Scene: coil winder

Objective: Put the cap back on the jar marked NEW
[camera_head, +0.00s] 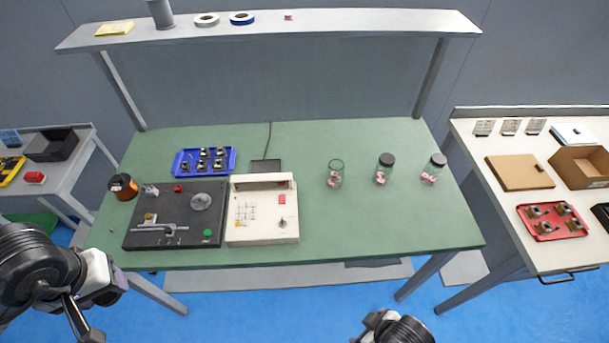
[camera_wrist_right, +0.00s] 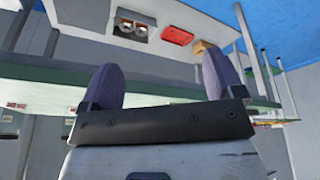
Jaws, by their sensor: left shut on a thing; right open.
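Three clear jars with pink contents stand in a row on the right of the green table. The left jar (camera_head: 335,174) has no cap and shows an open rim. The middle jar (camera_head: 383,170) and the right jar (camera_head: 433,170) wear black caps. No marking NEW can be read on any of them. My left gripper (camera_head: 88,333) is low at the bottom left, off the table's front edge and far from the jars. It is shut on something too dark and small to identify. My right gripper (camera_wrist_right: 162,85) is open and empty in the right wrist view, its two purple-grey fingers apart.
A black winder board (camera_head: 165,240), a cream control box (camera_head: 262,230), a blue tray of parts (camera_head: 178,170) and a copper-coloured spool (camera_head: 124,186) fill the table's left. A shelf (camera_head: 340,22) spans the back. The table's front right is clear.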

